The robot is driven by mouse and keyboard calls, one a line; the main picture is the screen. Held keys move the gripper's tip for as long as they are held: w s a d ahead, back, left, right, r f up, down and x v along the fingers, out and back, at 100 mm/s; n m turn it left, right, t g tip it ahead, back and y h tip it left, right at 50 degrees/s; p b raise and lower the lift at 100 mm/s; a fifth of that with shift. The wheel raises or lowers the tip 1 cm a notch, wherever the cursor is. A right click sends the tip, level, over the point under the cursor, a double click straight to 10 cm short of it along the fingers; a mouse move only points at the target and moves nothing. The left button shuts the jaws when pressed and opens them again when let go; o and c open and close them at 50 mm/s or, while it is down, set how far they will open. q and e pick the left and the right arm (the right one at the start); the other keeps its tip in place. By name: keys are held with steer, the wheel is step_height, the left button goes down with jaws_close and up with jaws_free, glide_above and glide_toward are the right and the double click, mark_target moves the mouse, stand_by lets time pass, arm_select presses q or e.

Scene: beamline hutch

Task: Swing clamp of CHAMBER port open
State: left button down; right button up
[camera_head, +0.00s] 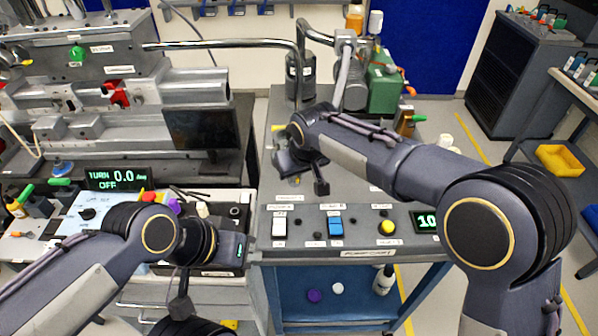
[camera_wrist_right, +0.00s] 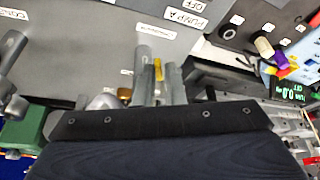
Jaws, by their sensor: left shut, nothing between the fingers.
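I cannot read a CHAMBER label in either view, and I cannot tell which part is its clamp. My right gripper (camera_head: 292,168) is low over the grey cart top (camera_head: 360,175), with its arm coming in from the right. In the right wrist view, a narrow yellow piece (camera_wrist_right: 158,69) shows between grey upright parts in front of the gripper body. Whether the jaws touch it is unclear. My left gripper (camera_head: 236,250) is shut and empty, beside the cart's left front edge. A red part (camera_head: 118,94) sits on the grey beamline equipment at the left.
A green pump (camera_head: 384,87) and a bent metal pipe (camera_head: 301,65) stand behind. A dark monitor (camera_head: 203,130) is at the left.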

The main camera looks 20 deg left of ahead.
steer(key=o, duration=0.3)
steer(key=shift+o, duration=0.2)
steer(key=b+v, duration=0.1)
steer(key=v, duration=0.6)
steer(key=shift+s+r, duration=0.15)
steer(key=shift+r, duration=0.2)
steer(key=shift+d, duration=0.15)
